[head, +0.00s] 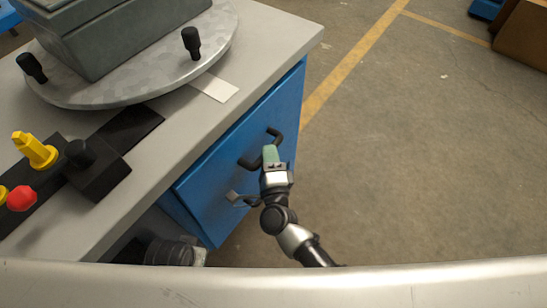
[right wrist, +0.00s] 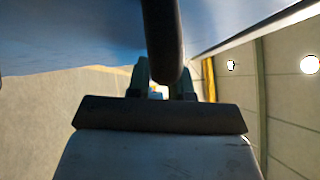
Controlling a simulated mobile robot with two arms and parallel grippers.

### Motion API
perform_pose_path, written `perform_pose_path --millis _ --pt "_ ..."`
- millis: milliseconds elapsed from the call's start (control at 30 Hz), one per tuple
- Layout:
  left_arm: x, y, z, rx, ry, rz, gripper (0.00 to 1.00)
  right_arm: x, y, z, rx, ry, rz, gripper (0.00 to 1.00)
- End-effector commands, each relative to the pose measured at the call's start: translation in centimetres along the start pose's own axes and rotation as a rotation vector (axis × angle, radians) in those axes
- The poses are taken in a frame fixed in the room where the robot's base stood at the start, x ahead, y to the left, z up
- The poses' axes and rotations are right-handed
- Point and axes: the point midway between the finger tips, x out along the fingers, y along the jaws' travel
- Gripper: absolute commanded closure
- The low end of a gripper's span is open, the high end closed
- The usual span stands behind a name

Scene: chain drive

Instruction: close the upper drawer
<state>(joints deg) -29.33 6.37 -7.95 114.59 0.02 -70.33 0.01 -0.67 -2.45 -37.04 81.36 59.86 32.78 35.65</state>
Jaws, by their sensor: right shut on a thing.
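The blue cabinet (head: 225,170) under the worktop has two dark bar handles on its front. My right gripper (head: 270,157) is at the upper handle (head: 275,134), the upper drawer's, and is shut on it. In the right wrist view the dark handle bar (right wrist: 162,38) runs between the green fingers of my right gripper (right wrist: 163,80), with the blue drawer front (right wrist: 80,35) behind. The lower handle (head: 238,198) is beside my right wrist, partly covered. How far the upper drawer stands out is hard to tell. My left gripper is not in view.
The grey worktop (head: 263,40) carries a round metal turntable (head: 130,88) with a grey box on it. A black control block (head: 98,178), a yellow knob (head: 36,150) and a red button (head: 21,198) are at left.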

Motion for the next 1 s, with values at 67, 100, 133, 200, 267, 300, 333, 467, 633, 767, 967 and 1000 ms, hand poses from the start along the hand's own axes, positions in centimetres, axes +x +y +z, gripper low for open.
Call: perform_pose_path --millis 67,100,133,200,267,300,333,467,633,767,967,1000 --pt "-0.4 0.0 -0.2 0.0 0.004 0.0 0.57 0.4 0.1 0.4 0.003 0.0 -0.001 1.0" --pt "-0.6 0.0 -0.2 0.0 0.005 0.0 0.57 0.5 0.2 0.5 0.002 0.001 0.0 1.0" --pt "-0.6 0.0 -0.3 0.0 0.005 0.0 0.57 0.5 0.2 0.5 0.001 0.0 0.0 1.0" --pt "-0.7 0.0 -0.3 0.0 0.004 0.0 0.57 0.6 0.1 0.6 0.0 -0.003 0.001 1.0" --pt "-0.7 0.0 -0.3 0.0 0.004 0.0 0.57 0.6 0.1 0.7 0.0 -0.004 0.0 1.0" --pt "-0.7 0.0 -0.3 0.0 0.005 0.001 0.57 0.6 0.1 0.7 0.0 -0.004 0.0 1.0" --pt "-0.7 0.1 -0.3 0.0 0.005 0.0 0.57 0.6 0.1 0.7 0.0 -0.005 0.0 1.0" --pt "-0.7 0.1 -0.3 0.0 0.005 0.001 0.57 0.6 0.1 0.7 0.0 -0.005 0.0 0.68" --pt "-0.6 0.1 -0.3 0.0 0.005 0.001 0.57 0.6 0.1 0.6 0.001 -0.003 0.0 0.54" --pt "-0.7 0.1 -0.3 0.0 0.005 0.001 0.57 0.5 0.1 0.6 0.001 -0.002 0.0 0.54" --pt "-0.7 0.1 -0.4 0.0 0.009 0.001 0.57 -0.6 0.2 0.5 0.001 -0.001 0.002 0.54" --pt "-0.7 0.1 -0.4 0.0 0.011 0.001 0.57 -1.2 0.2 0.5 0.002 -0.001 0.002 0.54"
